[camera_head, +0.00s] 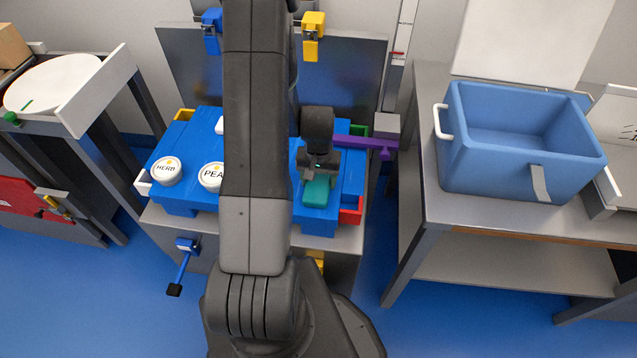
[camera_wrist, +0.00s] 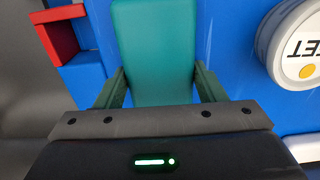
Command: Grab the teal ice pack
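The teal ice pack (camera_head: 317,190) lies on the blue tub's top at the near right. In the wrist view the ice pack (camera_wrist: 155,50) runs lengthwise away from me, between my fingers. My gripper (camera_head: 318,168) points down over its far part. In the wrist view my gripper (camera_wrist: 160,88) has one finger at each long side of the pack, with no clear gap showing. I cannot tell whether the fingers press on it or only stand around it. The pack's end under the gripper is hidden.
White round tubs, one marked HERB (camera_head: 166,171) and one marked PEA (camera_head: 211,177), stand on the blue carrier (camera_head: 180,203). A purple bar (camera_head: 362,142) and red piece (camera_head: 351,212) lie right of the pack. A blue bin (camera_head: 470,175) stands on the right table.

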